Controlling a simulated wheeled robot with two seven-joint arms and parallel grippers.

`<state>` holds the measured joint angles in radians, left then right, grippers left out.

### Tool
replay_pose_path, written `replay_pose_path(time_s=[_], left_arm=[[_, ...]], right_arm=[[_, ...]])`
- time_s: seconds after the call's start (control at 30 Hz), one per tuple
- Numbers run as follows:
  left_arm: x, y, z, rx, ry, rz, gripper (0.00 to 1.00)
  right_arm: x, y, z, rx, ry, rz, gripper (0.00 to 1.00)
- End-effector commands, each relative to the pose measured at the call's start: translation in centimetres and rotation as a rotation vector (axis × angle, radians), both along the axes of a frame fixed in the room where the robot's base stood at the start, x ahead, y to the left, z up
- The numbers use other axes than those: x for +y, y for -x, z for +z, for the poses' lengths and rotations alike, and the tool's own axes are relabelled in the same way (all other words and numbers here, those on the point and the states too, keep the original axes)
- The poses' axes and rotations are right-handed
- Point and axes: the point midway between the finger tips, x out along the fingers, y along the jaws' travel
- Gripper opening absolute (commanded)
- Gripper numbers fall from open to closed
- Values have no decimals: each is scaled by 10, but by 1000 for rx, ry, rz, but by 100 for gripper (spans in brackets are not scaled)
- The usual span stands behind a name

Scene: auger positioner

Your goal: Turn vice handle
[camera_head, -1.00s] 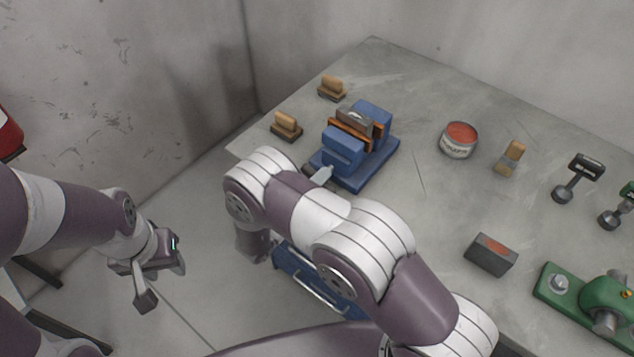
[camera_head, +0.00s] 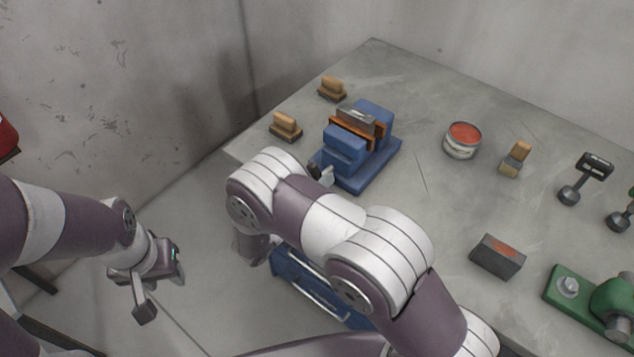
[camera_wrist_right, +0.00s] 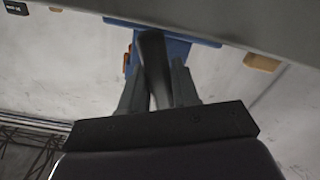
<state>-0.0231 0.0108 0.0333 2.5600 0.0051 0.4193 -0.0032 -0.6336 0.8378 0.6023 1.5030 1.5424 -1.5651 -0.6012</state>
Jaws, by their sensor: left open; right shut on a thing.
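The blue vice (camera_head: 345,148) stands near the left edge of the bench, with a grey block (camera_head: 356,121) between its orange-faced jaws. In the right wrist view, my right gripper (camera_wrist_right: 158,78) is shut on the dark vice handle (camera_wrist_right: 152,50), which runs between its two fingers; blue vice parts (camera_wrist_right: 178,45) show behind. In the head view my right arm hides most of that gripper and the handle. My left gripper (camera_head: 160,285) is open and empty, low at the left, away from the bench.
Two wooden-handled brushes (camera_head: 286,126) (camera_head: 333,88) stand left of and behind the vice. A red-topped can (camera_head: 462,140), another brush (camera_head: 516,158), a grey block with a reddish top (camera_head: 497,256) and a green tool (camera_head: 590,298) are to the right. Bare bench (camera_head: 420,205) lies between.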

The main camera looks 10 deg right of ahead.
Motion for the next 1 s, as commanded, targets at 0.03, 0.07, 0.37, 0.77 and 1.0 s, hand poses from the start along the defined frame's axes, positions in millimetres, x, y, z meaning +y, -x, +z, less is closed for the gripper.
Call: replay_pose_path(time_s=[0.03,0.07,0.37,0.77,1.0], left_arm=[[0,0,-1,0,0,0,43],[0,0,-2,0,0,0,43],[0,0,-3,0,0,0,43],[0,0,-2,0,0,0,43],[0,0,-2,0,0,0,43]], right_arm=[[0,0,0,-13,-10,-1,0],[0,0,0,-18,-14,-1,0],[0,0,0,-44,-34,-1,0],[0,0,0,-44,-34,-1,51],[0,0,0,-43,-33,0,51]])
